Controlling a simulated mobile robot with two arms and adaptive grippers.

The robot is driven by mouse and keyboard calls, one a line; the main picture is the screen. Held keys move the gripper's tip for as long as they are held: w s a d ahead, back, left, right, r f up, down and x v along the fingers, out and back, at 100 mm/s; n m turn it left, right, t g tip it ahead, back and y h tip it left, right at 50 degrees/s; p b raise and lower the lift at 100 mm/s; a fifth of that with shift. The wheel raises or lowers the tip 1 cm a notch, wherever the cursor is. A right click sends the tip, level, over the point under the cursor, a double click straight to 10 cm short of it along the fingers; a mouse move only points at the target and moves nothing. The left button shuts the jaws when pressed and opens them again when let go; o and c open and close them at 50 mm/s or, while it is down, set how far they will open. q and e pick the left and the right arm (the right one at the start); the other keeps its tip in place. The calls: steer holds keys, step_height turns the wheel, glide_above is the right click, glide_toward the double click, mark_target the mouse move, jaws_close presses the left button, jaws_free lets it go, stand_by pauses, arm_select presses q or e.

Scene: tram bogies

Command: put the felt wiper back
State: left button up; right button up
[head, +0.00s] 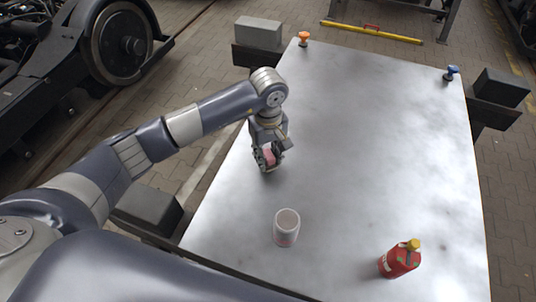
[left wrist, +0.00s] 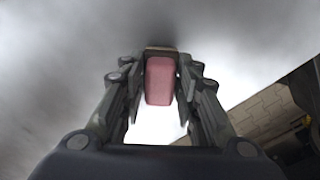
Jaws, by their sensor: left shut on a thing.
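The felt wiper (head: 269,156) is a small block with a pink face. It is between the fingers of my left gripper (head: 268,162), near the left side of the metal table. In the left wrist view the wiper (left wrist: 160,80) shows as a pink rounded block with a brownish edge at its far end. The fingers of my left gripper (left wrist: 159,100) are shut on its two sides. I cannot tell whether the wiper touches the table. My right gripper is not in view.
The metal table (head: 370,150) is mostly clear. A white cup-like container (head: 287,229) stands near the front, and a red can with a yellow cap (head: 400,259) at front right. An orange knob (head: 304,38) and a blue knob (head: 451,73) are at the far corners.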

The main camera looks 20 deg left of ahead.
mark_target(268, 154)
arm_select(q)
steer(key=shift+f, duration=0.6)
steer(key=o, duration=1)
steer(key=shift+r, duration=0.1)
steer(key=shift+o, duration=0.2)
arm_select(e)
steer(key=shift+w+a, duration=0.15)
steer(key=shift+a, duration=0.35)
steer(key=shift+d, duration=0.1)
arm_select(q)
steer(key=shift+r, duration=0.4)
step_height(268, 154, up, 12)
steer(key=b, duration=0.1)
steer(key=shift+f+b, duration=0.25)
steer(key=shift+b, duration=0.15)
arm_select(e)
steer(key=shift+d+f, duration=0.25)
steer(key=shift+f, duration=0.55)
